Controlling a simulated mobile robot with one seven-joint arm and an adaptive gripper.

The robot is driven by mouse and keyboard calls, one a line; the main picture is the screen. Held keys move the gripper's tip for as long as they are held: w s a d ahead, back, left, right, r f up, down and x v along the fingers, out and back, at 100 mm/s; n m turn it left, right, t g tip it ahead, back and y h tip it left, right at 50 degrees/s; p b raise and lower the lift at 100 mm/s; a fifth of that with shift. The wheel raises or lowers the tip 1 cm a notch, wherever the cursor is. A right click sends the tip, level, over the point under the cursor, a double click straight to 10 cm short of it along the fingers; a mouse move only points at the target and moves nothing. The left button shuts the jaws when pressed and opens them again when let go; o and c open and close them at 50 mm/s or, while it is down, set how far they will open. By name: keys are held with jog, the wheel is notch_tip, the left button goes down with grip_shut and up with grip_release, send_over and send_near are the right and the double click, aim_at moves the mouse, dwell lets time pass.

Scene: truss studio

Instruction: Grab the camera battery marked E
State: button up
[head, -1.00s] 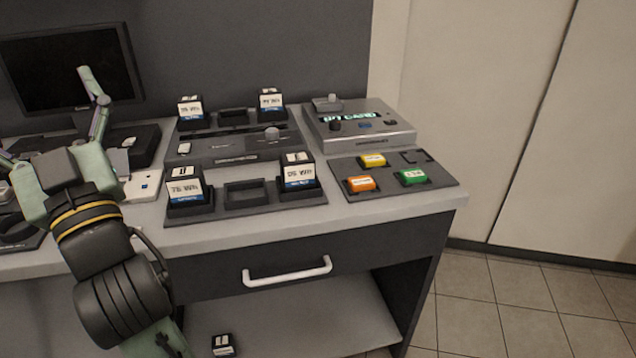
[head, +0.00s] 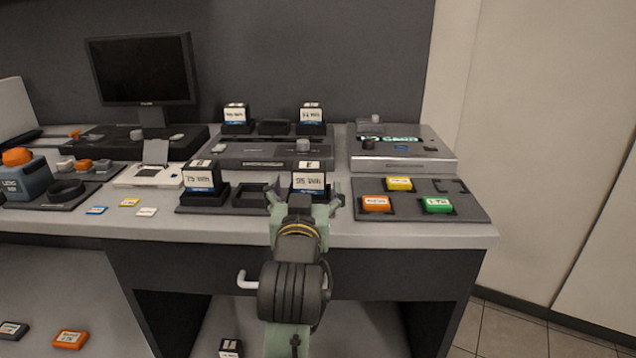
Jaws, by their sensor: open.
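Several black camera batteries with white-and-blue labels stand upright in holders on the desk. The front left battery (head: 200,178) has a mark I cannot read. Two more, the back left battery (head: 236,114) and back right battery (head: 311,114), stand behind. My gripper (head: 304,190) is open, fingers spread at the near side of the front right battery. I cannot tell whether they reach around it. My gripper hides the battery's lower part and holder.
An empty slot (head: 250,196) lies between the front batteries. Yellow, orange and green blocks sit in a tray (head: 462,212) to the right. A grey device (head: 405,160) stands behind it. Small cards lie to the left. Another battery (head: 230,349) is on the lower shelf.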

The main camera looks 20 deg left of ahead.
aim_at(308, 172)
jog(key=x, duration=0.3)
jog(key=shift+w+a+r+p, duration=0.1)
jog(key=shift+w+a+p, duration=0.1)
jog(key=shift+w+p, duration=0.15)
jog(key=shift+p+x, duration=0.8)
jog(key=shift+x, duration=2)
jog(key=shift+d, duration=0.15)
jog(key=c, duration=1.8)
